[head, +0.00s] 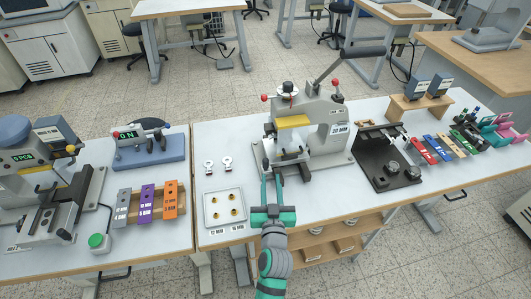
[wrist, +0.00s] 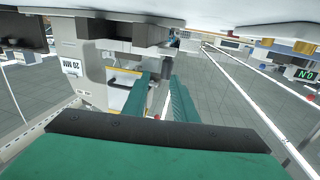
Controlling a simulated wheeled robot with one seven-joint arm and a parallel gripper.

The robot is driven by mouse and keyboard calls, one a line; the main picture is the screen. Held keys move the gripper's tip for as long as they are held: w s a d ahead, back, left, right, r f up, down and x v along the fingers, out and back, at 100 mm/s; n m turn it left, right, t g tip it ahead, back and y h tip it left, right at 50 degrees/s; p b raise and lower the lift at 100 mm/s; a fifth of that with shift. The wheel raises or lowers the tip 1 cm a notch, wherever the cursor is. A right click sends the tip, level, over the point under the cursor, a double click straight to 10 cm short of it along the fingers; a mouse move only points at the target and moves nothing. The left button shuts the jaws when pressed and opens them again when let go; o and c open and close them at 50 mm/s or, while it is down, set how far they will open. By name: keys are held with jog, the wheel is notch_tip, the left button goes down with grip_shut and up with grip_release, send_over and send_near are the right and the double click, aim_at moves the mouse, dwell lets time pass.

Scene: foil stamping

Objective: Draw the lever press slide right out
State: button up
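The lever press (head: 318,115) is a grey machine on the middle table, with a yellow plate, red knobs and a long dark-handled lever tilted up to the right. Its slide (head: 290,157) sits low at the front, within the press base. My gripper (head: 272,178) reaches in from the table's front edge, its two green fingers pointing at the slide's front end. The fingers stand apart with a narrow gap. In the wrist view the press (wrist: 90,60) appears upside down, left of the fingers (wrist: 160,85). I cannot see the slide's handle clearly between the fingertips.
A white tray with small brass parts (head: 224,207) lies left of my gripper, with two ring-shaped pieces (head: 218,164) behind it. A dark fixture (head: 388,168) stands right of the press. Coloured blocks (head: 147,203) and another press (head: 40,170) are further left.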

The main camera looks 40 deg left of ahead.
aim_at(266, 159)
jog(key=shift+w+a+r+n+y, duration=0.15)
jog(key=shift+a+r, duration=0.15)
jog(key=shift+a, duration=0.2)
jog(key=shift+w+a+r+n+y, duration=0.15)
jog(key=shift+a+r, duration=0.15)
jog(key=shift+a, duration=0.15)
jog(key=shift+w+a, duration=0.15)
jog(key=shift+a, duration=0.05)
jog(key=x, duration=1)
jog(key=shift+f, duration=0.1)
grip_shut()
